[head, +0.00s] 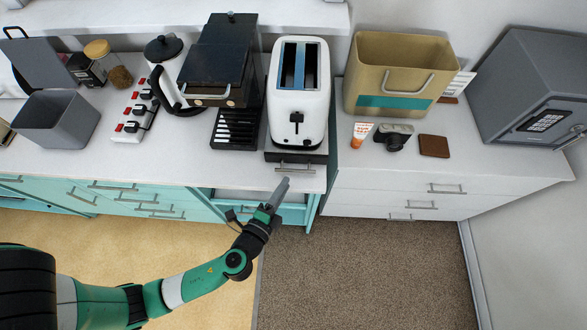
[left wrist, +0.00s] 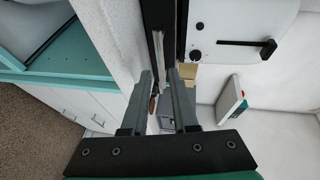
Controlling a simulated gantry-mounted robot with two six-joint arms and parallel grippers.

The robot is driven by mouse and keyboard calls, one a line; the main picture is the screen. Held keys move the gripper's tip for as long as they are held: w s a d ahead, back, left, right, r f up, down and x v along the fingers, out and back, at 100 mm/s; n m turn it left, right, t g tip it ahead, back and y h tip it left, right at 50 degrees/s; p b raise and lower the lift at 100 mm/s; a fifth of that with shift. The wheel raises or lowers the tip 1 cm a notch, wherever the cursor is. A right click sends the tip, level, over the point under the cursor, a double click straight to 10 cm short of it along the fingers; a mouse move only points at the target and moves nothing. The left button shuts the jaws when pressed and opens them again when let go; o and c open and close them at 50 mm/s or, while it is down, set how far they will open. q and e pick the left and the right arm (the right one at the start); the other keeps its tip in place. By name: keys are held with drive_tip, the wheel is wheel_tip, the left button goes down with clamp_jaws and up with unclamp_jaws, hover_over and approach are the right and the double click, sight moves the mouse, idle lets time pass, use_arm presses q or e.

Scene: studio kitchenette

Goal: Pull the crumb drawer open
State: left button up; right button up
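A white toaster (head: 297,95) with two slots stands at the counter's front edge, on a dark base (head: 270,156). A grey bar handle (head: 295,168) is on the front of that base, which holds the crumb drawer; it looks closed. My left gripper (head: 281,188) is just in front of and below the handle. In the left wrist view, its two fingers (left wrist: 163,85) are apart, with the dark base (left wrist: 152,15) and the toaster (left wrist: 235,35) close beyond. I cannot tell whether a finger touches the handle. My right gripper is not in view.
A black coffee machine (head: 218,65) stands left of the toaster. A tan bin (head: 400,70), an orange-white tube (head: 360,134), a camera (head: 394,138) and a brown wallet (head: 434,146) are to its right. An open teal cabinet space (head: 262,205) lies below the counter.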

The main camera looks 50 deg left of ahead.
sight(294, 170)
use_arm(q)
drive_tip(key=x, duration=0.7)
drive_tip(key=shift+r, duration=0.15)
clamp_jaws()
idle(1.1)
